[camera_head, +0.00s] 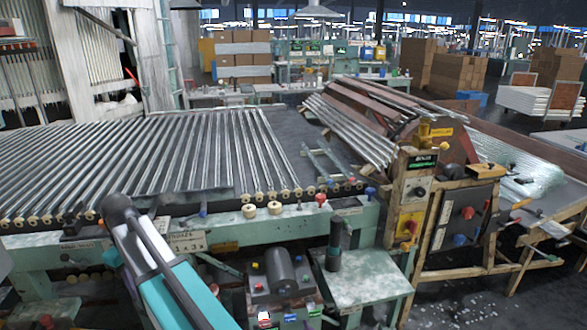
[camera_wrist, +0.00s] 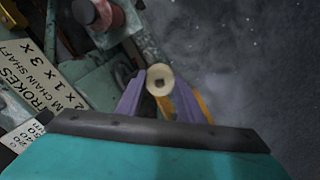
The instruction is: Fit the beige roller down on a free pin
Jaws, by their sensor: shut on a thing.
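The beige roller (camera_wrist: 160,79) is a short round piece with a dark hole in its middle. In the wrist view it sits between the purple fingers of my gripper (camera_wrist: 160,96), which is shut on it. Dark floor shows to the right of the roller, and green machine parts show to its left. In the head view I cannot make out my gripper or the held roller.
A red knob (camera_head: 320,199) stands on the rail; a reddish knob (camera_wrist: 100,12) shows in the wrist view near a printed label (camera_wrist: 35,85). Glass tubes (camera_head: 140,155) lie behind the rail. A black cylinder (camera_head: 334,245) stands on a small green table (camera_head: 370,280).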

